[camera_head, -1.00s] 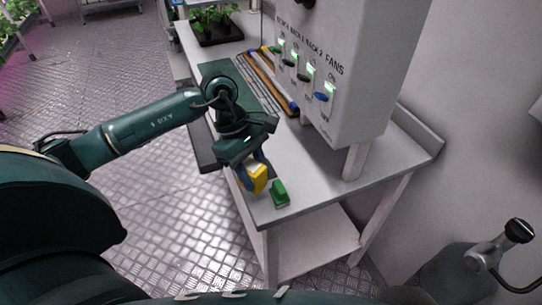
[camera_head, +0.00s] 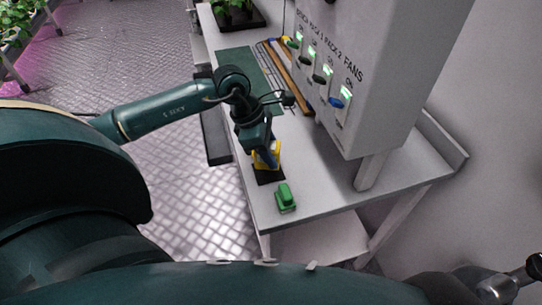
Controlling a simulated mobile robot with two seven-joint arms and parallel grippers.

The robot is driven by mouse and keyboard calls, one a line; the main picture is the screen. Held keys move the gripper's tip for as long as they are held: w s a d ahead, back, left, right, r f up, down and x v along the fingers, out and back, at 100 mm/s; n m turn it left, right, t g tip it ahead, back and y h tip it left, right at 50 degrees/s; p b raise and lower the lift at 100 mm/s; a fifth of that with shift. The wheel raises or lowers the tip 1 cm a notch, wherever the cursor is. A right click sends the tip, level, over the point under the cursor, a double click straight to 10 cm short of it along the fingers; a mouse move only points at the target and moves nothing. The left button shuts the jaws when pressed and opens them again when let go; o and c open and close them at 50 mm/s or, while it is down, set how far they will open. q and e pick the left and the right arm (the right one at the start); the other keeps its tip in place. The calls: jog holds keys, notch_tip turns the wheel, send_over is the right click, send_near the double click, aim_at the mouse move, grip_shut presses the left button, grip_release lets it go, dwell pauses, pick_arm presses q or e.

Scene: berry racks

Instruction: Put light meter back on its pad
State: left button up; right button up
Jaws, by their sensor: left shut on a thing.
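The yellow light meter (camera_head: 274,158) is in my left gripper (camera_head: 267,157), which comes down over it from above. The meter is right over a dark square pad (camera_head: 268,176) on the white bench, at the pad's far part. I cannot tell whether it touches the pad. The gripper's fingers and wrist hide part of the meter.
A green object (camera_head: 286,197) stands on the white bench (camera_head: 325,203) just in front of the pad. A grey fan switch box (camera_head: 380,90) rises at the right.

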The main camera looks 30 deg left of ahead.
pick_arm(q)
notch_tip(320, 180, down, 2)
jog(key=shift+f, duration=0.55)
jog(key=o, duration=0.8)
jog(key=shift+c, duration=0.2)
jog(key=o, duration=0.4)
jog(key=shift+r, duration=0.1)
pick_arm(e)
jog(key=shift+w+r, duration=0.25)
jog(key=shift+w, duration=0.1)
pick_arm(q)
jog(key=shift+r, duration=0.15)
jog(key=shift+a+r, duration=0.15)
jog(key=shift+r, duration=0.1)
jog(key=b+v, duration=0.1)
jog(key=v, duration=1)
jog(key=shift+s+r, duration=0.15)
jog(key=shift+r, duration=0.05)
pick_arm(e)
jog(key=shift+s+a+f, duration=0.15)
jog(key=shift+s+f, duration=0.05)
jog(key=shift+f, duration=0.15)
